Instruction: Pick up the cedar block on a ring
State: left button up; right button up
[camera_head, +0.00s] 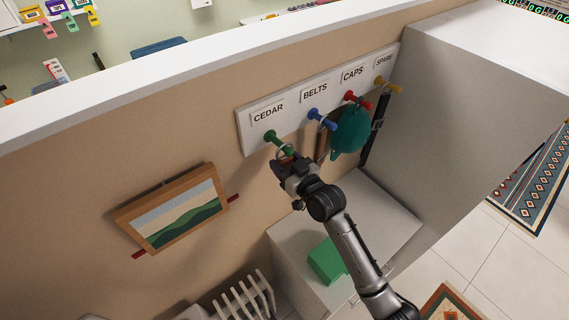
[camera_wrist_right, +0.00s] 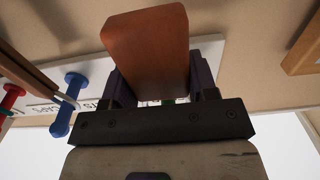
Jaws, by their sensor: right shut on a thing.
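The reddish-brown cedar block (camera_wrist_right: 146,48) fills the middle of the right wrist view, between the two dark fingers of my right gripper (camera_wrist_right: 162,80). In the head view my right gripper (camera_head: 289,163) is just below the green peg (camera_head: 277,141) under the CEDAR label, shut on the block, which it mostly hides there. A thin pale ring (camera_head: 285,151) shows between the peg and the gripper; I cannot tell whether it still loops around the peg. My left gripper is in neither view.
The peg board (camera_head: 250,138) also carries a blue peg (camera_head: 318,117), a red peg and a yellow peg. A green cap (camera_head: 350,133) and belts hang to the right. A framed picture (camera_head: 178,212) is left. A green box (camera_head: 326,261) sits on the white cabinet below.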

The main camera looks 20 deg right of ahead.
jog(key=shift+c, duration=1.4)
jog(key=shift+r, duration=0.1)
jog(key=shift+r+b, duration=0.35)
jog(key=shift+r, duration=0.2)
jog(key=shift+s+d, duration=0.15)
jog(key=shift+s, duration=0.15)
jog(key=b+v, duration=0.3)
jog(key=v, duration=1.4)
jog(key=shift+s+r+b, duration=0.2)
jog(key=shift+b, duration=0.2)
